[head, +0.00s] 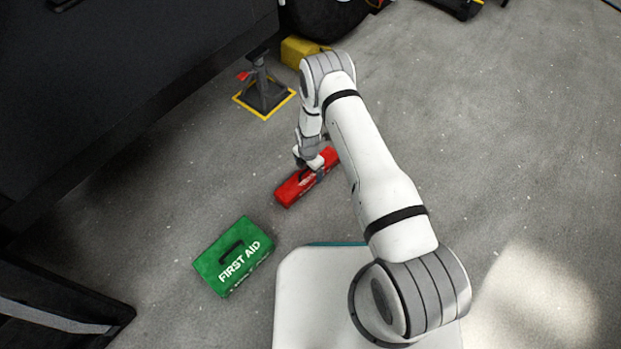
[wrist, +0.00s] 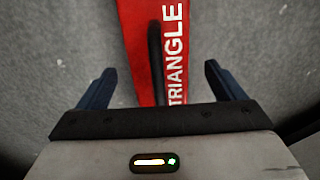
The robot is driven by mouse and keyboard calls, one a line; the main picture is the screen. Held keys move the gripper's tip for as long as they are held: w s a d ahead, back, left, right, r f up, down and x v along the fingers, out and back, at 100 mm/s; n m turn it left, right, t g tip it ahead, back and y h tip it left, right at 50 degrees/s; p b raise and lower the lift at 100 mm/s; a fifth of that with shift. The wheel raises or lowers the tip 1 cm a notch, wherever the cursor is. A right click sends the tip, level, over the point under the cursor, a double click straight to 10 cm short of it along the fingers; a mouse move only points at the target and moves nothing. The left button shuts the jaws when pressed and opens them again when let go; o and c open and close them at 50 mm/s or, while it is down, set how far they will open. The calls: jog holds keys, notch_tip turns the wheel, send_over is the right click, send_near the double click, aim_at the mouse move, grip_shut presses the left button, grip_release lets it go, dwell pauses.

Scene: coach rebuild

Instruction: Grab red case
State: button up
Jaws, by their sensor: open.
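The red case (head: 291,190) lies on the grey floor in the head view, long and narrow, slanting from lower left to upper right. In the wrist view the red case (wrist: 137,40) runs up the middle, with a dark handle and white lettering that reads "TRIANGLE". My gripper (head: 309,170) is over the case in the head view and hides part of it. In the wrist view my gripper (wrist: 160,88) is open, with one dark finger on each side of the case and a gap on both sides. I cannot tell its exact height above the case.
A green first aid box (head: 236,256) lies on the floor at lower left of the case. A dark jack stand (head: 264,92) stands in a yellow-marked square near the dark vehicle body (head: 120,60). A yellow block (head: 298,50) is behind. The floor at right is clear.

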aim_at(308, 173)
notch_tip(308, 173, down, 5)
jog(key=b, duration=0.2)
jog(key=shift+r+b, duration=0.15)
jog(key=shift+b, duration=0.2)
jog(key=shift+c, duration=0.2)
jog(key=shift+w+r, duration=0.1)
jog(key=c, duration=1.5)
